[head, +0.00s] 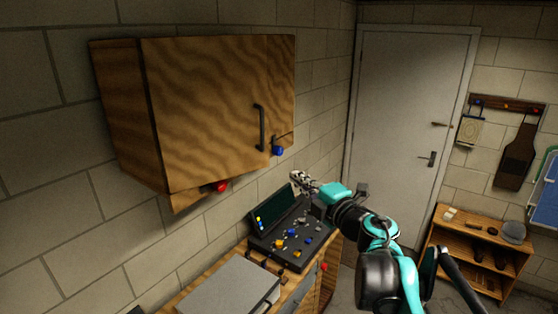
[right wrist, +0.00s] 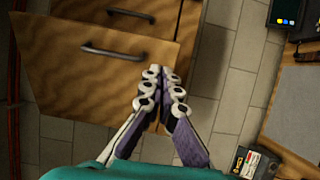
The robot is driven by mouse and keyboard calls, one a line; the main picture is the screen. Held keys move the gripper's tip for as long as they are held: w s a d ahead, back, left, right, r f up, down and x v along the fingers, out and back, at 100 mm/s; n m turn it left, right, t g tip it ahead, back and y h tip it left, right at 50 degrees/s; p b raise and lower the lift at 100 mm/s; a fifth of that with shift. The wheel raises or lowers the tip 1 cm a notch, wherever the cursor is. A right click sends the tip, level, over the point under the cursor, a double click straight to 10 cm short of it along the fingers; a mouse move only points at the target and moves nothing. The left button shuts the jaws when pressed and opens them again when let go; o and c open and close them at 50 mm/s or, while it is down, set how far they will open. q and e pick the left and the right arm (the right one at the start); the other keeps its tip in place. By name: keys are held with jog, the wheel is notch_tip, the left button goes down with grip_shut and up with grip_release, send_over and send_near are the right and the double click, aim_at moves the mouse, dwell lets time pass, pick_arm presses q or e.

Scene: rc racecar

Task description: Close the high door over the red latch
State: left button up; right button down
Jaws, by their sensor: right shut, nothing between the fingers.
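A wooden wall cabinet (head: 130,110) hangs at the left in the head view. Its large front door (head: 200,105), with a dark vertical handle (head: 261,128), stands somewhat away from the front, overlapping another wooden panel (head: 282,80) behind it. A red latch (head: 222,187) shows just below the door's lower edge, and a blue latch (head: 278,151) sits near its right corner. My right gripper (head: 300,180) is shut and empty, below and right of the door. In the right wrist view its fingertips (right wrist: 161,74) are beside the door's edge (right wrist: 100,85); contact is unclear. My left gripper is not in view.
A white room door (head: 405,120) and a low shelf (head: 475,250) are at the right. Space between bench and cabinet is open.

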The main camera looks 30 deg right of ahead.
jog(key=p, duration=0.2)
send_near(264, 155)
jog(key=w, duration=0.7)
jog(key=shift+s, duration=0.1)
